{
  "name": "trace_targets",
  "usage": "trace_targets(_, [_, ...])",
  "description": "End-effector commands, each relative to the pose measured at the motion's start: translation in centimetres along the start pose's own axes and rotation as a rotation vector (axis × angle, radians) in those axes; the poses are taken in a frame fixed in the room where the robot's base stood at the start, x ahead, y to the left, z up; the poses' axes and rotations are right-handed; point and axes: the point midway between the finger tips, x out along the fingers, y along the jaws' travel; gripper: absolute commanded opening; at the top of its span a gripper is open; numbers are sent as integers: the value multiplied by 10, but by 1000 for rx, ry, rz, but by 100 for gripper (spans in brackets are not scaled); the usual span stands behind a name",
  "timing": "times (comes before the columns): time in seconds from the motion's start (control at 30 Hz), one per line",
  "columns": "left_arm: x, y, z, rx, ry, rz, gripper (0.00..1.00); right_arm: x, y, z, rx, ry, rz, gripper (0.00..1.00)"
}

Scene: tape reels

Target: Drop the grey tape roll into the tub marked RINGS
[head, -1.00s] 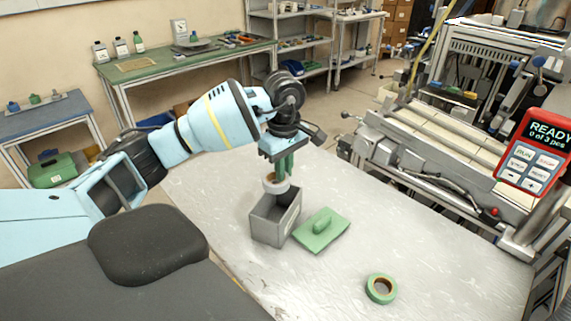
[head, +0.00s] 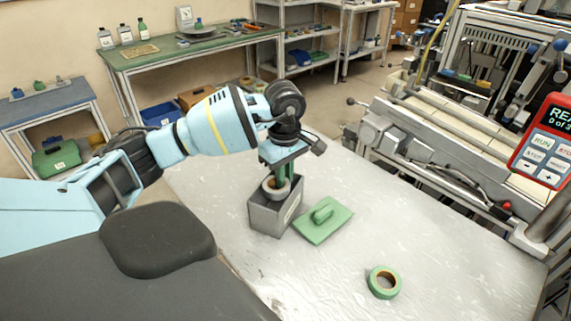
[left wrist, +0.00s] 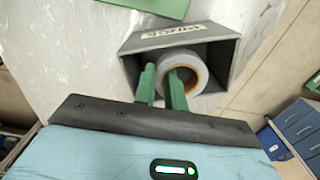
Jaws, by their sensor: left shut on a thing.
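The grey tape roll (head: 277,196) has a brown core and hangs at the mouth of the grey tub (head: 268,219). My left gripper (head: 279,181) is shut on it from above. In the left wrist view, the green fingers pinch the side of the roll (left wrist: 184,53), one finger lying over its hole. There the roll shows against the inside of the tub (left wrist: 207,33), whose label appears upside down and reads RINGS. How deep the roll sits is hard to tell. My right gripper does not show.
A green lid with a handle (head: 323,222) lies flat just right of the tub. A green tape roll (head: 384,282) lies on the table (head: 440,230) nearer the front right. A red control box (head: 547,142) stands at the right edge. The table between is clear.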

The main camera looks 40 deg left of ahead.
Motion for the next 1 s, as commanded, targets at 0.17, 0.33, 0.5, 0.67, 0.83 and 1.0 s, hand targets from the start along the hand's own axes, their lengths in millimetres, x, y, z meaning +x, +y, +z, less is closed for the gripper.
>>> trace_targets(0.17, [-1, 0, 0, 0, 0, 1, 16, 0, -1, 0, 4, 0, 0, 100])
trace_targets(0.33, [-1, 0, 0, 0, 0, 1, 37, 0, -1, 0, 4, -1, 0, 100])
trace_targets(0.5, [-1, 0, 0, 0, 0, 1, 37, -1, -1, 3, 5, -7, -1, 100])
trace_targets(0.67, [-4, 0, 0, 0, -1, 2, 37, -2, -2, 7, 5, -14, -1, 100])
trace_targets(0.83, [-26, 1, 0, 0, 0, 6, 37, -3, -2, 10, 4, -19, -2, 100])
trace_targets(1.0, [-53, 1, 0, 1, 0, 5, 37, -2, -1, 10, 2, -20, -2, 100])
